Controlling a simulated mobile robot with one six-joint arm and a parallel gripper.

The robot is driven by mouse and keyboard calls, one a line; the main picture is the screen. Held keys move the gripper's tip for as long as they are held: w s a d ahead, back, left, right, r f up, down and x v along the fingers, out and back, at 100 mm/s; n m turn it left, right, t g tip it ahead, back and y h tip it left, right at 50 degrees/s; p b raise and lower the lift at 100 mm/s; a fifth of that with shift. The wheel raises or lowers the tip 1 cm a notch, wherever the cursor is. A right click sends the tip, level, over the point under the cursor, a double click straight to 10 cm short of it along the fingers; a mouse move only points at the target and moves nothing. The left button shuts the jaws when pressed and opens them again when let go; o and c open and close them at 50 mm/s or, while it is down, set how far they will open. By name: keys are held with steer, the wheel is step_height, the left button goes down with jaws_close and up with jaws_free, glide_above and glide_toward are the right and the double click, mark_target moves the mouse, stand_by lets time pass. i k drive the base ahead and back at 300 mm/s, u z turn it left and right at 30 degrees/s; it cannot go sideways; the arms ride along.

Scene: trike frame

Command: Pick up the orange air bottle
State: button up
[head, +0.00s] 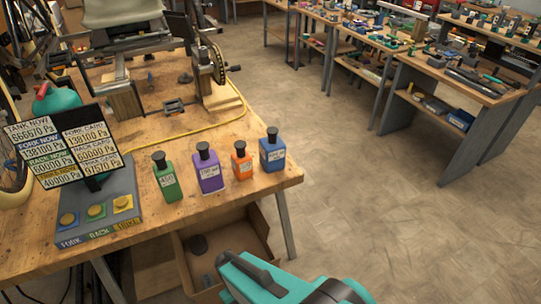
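The orange air bottle (242,163) stands upright near the right end of the wooden bench (150,226). It is small, with a black cap and a pale label. A purple bottle (208,175) stands close on its left and a taller blue bottle (271,154) close on its right. A green bottle (166,182) stands at the left end of the row. Only a teal and dark part of my arm shows at the bottom edge, below the bench edge. My gripper's fingers are not in view.
A yellow hose (190,128) and the trike parts lie behind. An open cardboard box (234,240) sits under the bench. The floor (375,215) to the right is clear.

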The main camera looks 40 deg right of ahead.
mark_target(241, 161)
steer(key=z, duration=0.7)
steer(key=k, duration=0.95)
steer(key=u, duration=0.05)
steer(key=i, duration=0.85)
